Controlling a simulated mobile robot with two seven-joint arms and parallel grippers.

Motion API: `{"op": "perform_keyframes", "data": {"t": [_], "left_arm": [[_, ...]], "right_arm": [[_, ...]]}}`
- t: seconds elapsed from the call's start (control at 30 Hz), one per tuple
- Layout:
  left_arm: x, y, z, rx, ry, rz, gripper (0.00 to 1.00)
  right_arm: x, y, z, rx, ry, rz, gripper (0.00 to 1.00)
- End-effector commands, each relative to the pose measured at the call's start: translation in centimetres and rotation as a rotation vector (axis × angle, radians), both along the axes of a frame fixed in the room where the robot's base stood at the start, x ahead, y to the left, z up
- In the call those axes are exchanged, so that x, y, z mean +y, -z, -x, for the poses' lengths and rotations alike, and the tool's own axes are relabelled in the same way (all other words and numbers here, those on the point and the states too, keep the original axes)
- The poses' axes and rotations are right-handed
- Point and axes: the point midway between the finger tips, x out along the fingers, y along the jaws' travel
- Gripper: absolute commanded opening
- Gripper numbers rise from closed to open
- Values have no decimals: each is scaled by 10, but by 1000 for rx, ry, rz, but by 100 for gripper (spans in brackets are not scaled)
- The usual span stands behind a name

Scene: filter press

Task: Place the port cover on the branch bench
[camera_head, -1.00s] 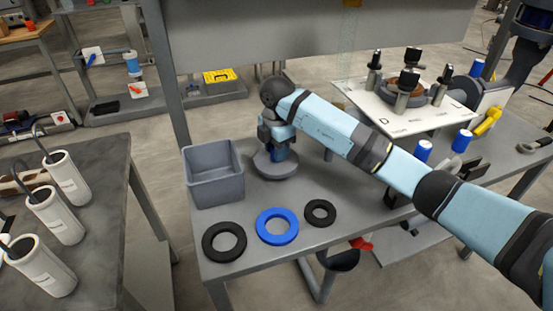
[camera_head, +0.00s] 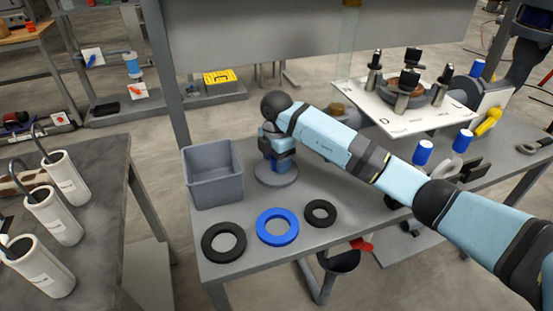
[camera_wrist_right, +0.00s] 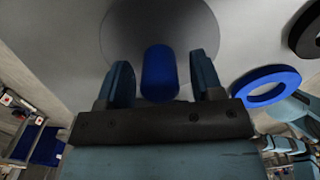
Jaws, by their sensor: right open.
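The port cover (camera_head: 276,177) is a round grey disc with a blue knob; it sits flat on the grey bench (camera_head: 335,245), right of the grey bin. My right gripper (camera_head: 280,160) is above it, pointing down. In the right wrist view, the fingers of the right gripper (camera_wrist_right: 160,75) stand open on either side of the blue knob (camera_wrist_right: 159,73), with a gap on both sides. The grey disc of the port cover (camera_wrist_right: 160,25) shows beyond the knob. My left gripper is not in view.
A grey bin (camera_head: 213,178) stands left of the cover. A black ring (camera_head: 208,244), a blue ring (camera_head: 263,231) and a smaller black ring (camera_head: 321,222) lie in front. A white board (camera_head: 400,122) with clamps stands to the right.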

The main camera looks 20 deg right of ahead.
Motion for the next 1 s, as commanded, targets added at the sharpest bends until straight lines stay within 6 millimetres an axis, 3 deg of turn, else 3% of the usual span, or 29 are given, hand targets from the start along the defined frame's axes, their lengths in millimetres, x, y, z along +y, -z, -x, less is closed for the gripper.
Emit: {"op": "perform_keyframes", "data": {"t": [0.17, 0.4, 0.6, 0.77, 1.0], "left_arm": [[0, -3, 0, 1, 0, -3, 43], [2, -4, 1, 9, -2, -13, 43], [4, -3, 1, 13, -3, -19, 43], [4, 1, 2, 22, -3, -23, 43], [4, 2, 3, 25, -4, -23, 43]], "right_arm": [[0, -21, -1, -3, -1, -1, 60], [0, -74, -1, -4, 0, 1, 60], [0, -107, 0, -2, 0, -1, 60], [0, -121, 0, -1, 0, 1, 60], [0, -123, 0, 0, 0, 0, 60]]}}
